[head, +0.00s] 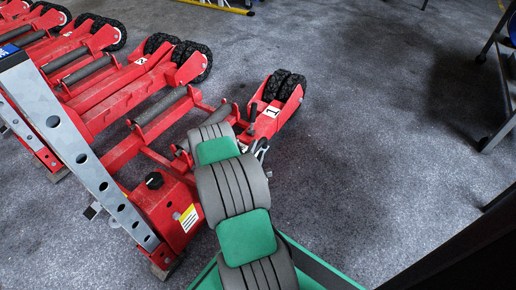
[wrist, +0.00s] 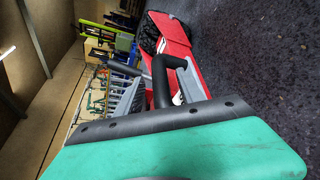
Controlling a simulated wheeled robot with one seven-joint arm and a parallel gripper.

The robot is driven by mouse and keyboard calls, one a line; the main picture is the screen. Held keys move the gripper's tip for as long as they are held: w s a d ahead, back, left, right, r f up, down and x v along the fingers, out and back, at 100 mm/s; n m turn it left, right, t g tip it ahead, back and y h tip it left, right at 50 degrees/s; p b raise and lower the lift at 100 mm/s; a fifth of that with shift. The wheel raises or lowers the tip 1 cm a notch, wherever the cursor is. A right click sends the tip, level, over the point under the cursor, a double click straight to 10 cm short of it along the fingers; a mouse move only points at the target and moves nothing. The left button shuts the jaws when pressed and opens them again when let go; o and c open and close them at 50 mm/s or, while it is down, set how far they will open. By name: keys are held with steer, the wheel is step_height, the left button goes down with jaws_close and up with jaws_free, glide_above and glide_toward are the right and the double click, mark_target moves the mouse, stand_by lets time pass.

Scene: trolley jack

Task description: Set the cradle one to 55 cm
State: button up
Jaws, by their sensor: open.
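The red jack or cradle marked 1 (head: 172,205) stands on the floor at centre-left of the head view. Its number plate and black twin wheels (head: 284,87) are at the far end. A black lever (head: 252,114) stands up beside the plate. A black knob (head: 154,181) sits on its near red box. My gripper (head: 261,149) is just short of the lever, partly hidden behind my grey and green arm. In the wrist view my gripper (wrist: 147,72) is open, with red metal of the cradle beyond it. Whether it touches anything cannot be told.
The cradle marked 2 (head: 118,88) and more red cradles stand to the left. A grey perforated post (head: 80,150) rises at near left. Grey floor (head: 390,150) is clear to the right, with dark stand legs (head: 497,130) at the right edge.

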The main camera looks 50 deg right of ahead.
mark_target(259, 146)
steer(key=x, duration=0.3)
steer(key=shift+w+d+f+b, duration=0.1)
steer(key=shift+w+d+b, duration=0.1)
steer(key=shift+b, duration=0.15)
steer(key=shift+c, duration=0.3)
jaws_close()
steer(key=shift+s, duration=0.15)
stand_by(0.7)
